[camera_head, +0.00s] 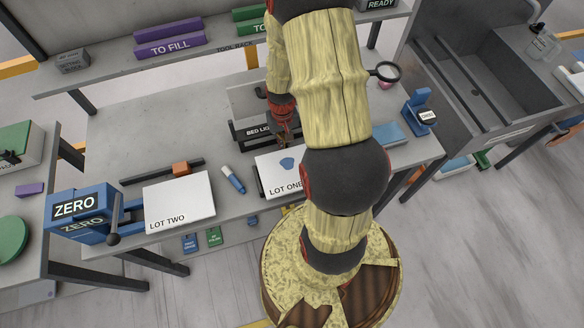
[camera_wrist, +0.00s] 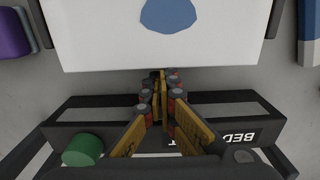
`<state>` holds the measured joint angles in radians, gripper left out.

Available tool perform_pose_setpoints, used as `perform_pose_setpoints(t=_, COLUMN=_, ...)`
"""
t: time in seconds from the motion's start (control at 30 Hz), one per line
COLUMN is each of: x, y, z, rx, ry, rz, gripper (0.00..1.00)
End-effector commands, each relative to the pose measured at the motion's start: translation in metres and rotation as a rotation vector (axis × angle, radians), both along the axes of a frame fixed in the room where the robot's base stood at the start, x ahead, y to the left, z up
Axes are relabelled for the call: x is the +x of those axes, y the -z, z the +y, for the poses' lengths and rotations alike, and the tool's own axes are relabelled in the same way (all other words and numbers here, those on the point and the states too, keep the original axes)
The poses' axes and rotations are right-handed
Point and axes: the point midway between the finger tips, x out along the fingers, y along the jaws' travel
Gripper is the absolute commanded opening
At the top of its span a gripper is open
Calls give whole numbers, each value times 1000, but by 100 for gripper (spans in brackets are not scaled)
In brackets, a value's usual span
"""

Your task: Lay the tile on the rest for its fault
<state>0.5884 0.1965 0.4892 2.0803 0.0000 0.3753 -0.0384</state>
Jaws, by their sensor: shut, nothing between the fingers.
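My gripper (camera_head: 284,141) is shut and empty above the bench, between the box labelled BED LIG... (camera_head: 257,131) and the white LOT ONE board (camera_head: 268,172). In the wrist view the closed fingertips (camera_wrist: 161,78) are near the edge of the white board (camera_wrist: 95,45). A blue rounded shape (camera_head: 287,163) is on that board; it also shows in the wrist view (camera_wrist: 168,14), cut off by the top edge. I cannot tell whether it is the tile. Purple TO FILL (camera_head: 170,45) is on the back shelf; a green holder (camera_head: 250,12) beside it is partly hidden by my arm.
A white LOT TWO board (camera_head: 180,198), a blue-white marker (camera_head: 233,180) and a blue ZERO box (camera_head: 78,207) are to the left. A magnifier (camera_head: 387,71) and blue stand (camera_head: 420,110) are to the right. A green knob (camera_wrist: 82,150) is beside my fingers. The bench's back left is clear.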

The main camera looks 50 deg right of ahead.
Motion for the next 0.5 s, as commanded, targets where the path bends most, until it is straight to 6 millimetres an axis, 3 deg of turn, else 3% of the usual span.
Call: perform_pose_setpoints(t=0.5, x=-17, y=0, z=10, rx=1, ry=0, rz=1, gripper=0)
